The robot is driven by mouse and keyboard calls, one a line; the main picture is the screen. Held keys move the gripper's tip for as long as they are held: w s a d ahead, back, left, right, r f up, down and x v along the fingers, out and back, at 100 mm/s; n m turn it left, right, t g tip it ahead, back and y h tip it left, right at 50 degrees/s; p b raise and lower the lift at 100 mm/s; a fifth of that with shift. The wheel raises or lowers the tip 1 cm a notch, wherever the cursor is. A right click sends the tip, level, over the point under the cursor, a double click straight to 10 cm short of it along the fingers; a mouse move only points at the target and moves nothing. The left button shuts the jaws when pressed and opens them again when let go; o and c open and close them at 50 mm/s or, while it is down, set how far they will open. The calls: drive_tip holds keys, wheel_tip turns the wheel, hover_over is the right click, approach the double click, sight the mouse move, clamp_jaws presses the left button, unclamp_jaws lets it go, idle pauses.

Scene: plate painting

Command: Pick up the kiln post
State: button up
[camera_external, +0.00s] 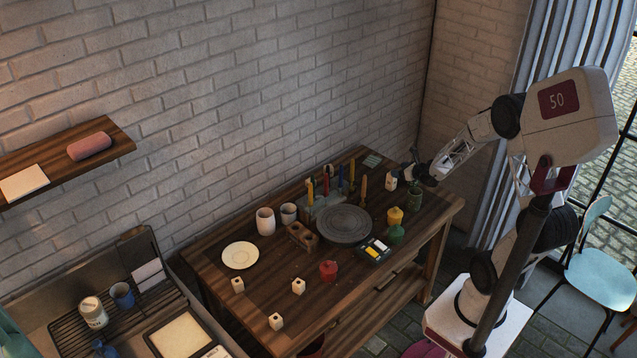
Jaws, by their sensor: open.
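Several small cream blocks that look like kiln posts stand apart at the table's front left: one near the plate (238,286), one to its right (298,287) and one nearest the front edge (276,322). Each seems to have a dark hole; which one is meant, I cannot tell. My gripper (404,174) is open over the back right of the table, far from these blocks. A small pale piece (391,182) shows at its tip; I cannot tell whether it is part of my gripper or a separate thing.
The front left is fairly clear.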

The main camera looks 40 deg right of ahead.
drive_tip(key=shift+f, duration=1.45)
drive_tip(key=shift+w, duration=0.15)
drive_tip(key=shift+x, duration=2.4)
drive_tip(key=c, duration=1.2)
drive_tip(key=shift+r, duration=0.1)
drive_tip(key=shift+r, duration=4.9)
